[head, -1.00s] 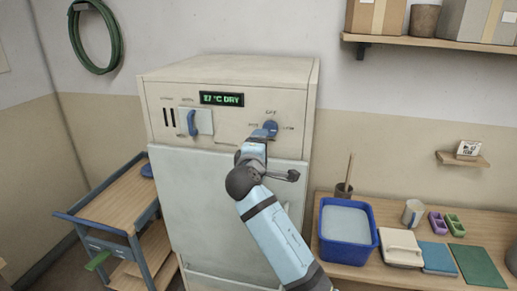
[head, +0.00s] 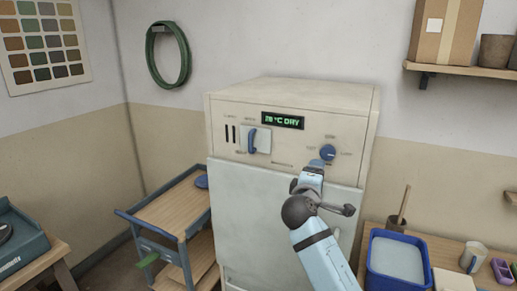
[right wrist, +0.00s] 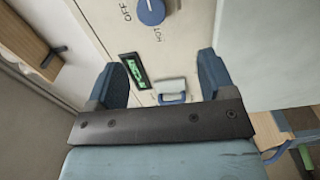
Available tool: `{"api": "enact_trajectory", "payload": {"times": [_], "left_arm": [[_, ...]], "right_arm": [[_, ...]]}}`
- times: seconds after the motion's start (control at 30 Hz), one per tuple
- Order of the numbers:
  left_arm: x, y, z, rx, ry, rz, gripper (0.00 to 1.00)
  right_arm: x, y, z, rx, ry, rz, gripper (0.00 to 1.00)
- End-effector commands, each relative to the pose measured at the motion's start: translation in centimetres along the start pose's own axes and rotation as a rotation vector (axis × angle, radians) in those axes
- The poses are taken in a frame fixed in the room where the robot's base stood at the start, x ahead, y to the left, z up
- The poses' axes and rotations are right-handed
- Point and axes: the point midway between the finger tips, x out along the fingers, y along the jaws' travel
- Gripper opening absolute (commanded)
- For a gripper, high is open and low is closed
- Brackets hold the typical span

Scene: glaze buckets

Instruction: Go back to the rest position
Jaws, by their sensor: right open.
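My right gripper (head: 319,164) is just below the blue round knob (head: 328,153) on the front of the cream kiln-like cabinet (head: 290,92). In the right wrist view its two blue fingers (right wrist: 164,72) are spread apart with nothing between them. The knob (right wrist: 151,11) shows there beyond the fingers, apart from them, with OFF and HOT labels. A green-lit display (head: 283,120) reads °C DRY; its digits are hard to read. A blue lever handle (head: 252,141) stands upright on a pale plate left of it. My left gripper is in no view.
A wooden-topped blue cart (head: 170,211) stands left of the cabinet. A worktable (head: 440,247) at right bears a blue tub (head: 400,233) and a mug (head: 473,256). A shelf (head: 460,69) hangs above. Open air lies in front of the cabinet.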

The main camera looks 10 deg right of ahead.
Motion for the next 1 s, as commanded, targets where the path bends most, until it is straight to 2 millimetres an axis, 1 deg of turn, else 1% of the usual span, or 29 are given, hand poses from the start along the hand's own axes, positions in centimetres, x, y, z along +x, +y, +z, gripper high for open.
{"api": "enact_trajectory", "payload": {"times": [0.03,0.07,0.17,0.2,0.27,0.3,0.37,0.4,0.47,0.5,0.57,0.6,0.63,0.67,0.7,0.8,0.9,1.0], "left_arm": [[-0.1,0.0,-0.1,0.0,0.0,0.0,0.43],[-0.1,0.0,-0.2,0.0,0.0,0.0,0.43],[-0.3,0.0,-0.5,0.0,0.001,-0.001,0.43],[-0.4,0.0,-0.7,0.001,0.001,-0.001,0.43],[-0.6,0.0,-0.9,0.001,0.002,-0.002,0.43],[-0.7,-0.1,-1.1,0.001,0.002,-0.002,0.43],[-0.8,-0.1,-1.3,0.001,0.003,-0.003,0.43],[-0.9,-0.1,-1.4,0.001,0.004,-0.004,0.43],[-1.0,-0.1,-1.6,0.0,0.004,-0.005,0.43],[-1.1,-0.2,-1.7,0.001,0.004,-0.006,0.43],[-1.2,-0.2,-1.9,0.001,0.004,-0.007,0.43],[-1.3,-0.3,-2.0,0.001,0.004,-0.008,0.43],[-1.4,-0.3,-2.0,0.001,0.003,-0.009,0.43],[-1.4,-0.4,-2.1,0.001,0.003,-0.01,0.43],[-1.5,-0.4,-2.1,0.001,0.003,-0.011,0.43],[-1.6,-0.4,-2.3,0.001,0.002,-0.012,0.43],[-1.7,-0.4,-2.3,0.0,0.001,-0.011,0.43],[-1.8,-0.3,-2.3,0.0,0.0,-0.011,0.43]], "right_arm": [[-0.4,-1.9,0.2,0.01,0.021,-0.026,0.76],[-0.7,-3.2,0.3,0.023,0.039,-0.047,0.76],[-2.5,-8.9,1.0,0.098,0.119,-0.142,0.76],[-3.6,-11.6,1.5,0.139,0.154,-0.19,0.76],[-5.7,-15.5,2.3,0.211,0.203,-0.266,0.76],[-7.2,-17.9,2.9,0.263,0.232,-0.319,0.76],[-9.7,-21.3,4.0,0.345,0.267,-0.398,0.76],[-11.4,-23.4,4.7,0.402,0.286,-0.452,0.76],[-14.2,-26.3,6.1,0.489,0.306,-0.531,0.76],[-16.1,-28.0,7.0,0.552,0.314,-0.585,0.76],[-19.2,-30.2,8.5,0.648,0.319,-0.663,0.76],[-21.2,-31.6,9.5,0.713,0.316,-0.714,0.76],[-22.8,-32.4,10.3,0.763,0.313,-0.751,0.76],[-24.2,-33.2,11.1,0.811,0.306,-0.787,0.76],[-26.2,-34.0,12.1,0.874,0.294,-0.83,0.76],[-30.2,-35.4,14.4,1.013,0.26,-0.918,0.76],[-32.9,-36.1,16.0,1.114,0.224,-0.976,0.76],[-34.4,-36.4,16.9,1.173,0.202,-1.005,0.76]]}}
